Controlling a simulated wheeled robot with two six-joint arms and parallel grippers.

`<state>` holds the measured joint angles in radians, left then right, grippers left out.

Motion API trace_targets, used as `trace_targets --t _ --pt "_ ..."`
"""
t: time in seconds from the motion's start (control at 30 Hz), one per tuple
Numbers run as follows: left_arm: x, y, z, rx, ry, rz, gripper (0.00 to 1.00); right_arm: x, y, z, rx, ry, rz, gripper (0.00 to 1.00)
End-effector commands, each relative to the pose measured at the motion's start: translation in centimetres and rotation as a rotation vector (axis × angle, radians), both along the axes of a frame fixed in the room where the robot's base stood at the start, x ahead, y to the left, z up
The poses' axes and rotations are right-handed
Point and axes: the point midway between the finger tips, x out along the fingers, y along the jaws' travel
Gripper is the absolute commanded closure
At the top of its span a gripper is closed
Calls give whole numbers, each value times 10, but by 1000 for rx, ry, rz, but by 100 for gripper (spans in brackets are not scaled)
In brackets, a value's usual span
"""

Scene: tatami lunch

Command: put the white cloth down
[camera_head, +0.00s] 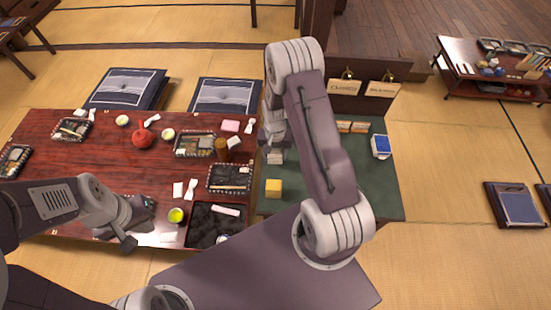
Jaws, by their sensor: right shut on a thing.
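My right gripper (275,142) is over the left part of the green table top, close to the red table's right edge. It is shut on a small pale thing (276,157), which looks like the white cloth. My arm hides part of it, and I cannot tell whether it touches the surface below. My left gripper (128,241) is low at the front edge of the red table. Its fingertips are too unclear to tell whether they are open or shut.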

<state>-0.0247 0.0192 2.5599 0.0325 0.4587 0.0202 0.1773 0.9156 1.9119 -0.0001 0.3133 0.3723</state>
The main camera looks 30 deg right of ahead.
Motion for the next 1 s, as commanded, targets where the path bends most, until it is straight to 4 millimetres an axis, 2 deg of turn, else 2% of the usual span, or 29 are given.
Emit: trace_targets --t 0.17,0.3,0.4,0.77,0.8,0.87,1.0 --pt "0 0 1 0 0 0 100 3 -3 -5 0 2 0 82" --pt "0 0 4 0 0 0 100 2 -3 -29 0 4 0 82" --pt "0 0 10 0 0 0 100 3 -3 -36 0 2 0 82" --pt "0 0 4 0 0 0 100 3 -3 -44 1 1 0 82" --pt "0 0 4 0 0 0 100 3 -3 -44 0 0 0 47" --pt "0 0 5 0 0 0 100 3 -3 -43 0 0 0 30" --pt "0 0 5 0 0 0 100 3 -3 -43 1 1 0 28"
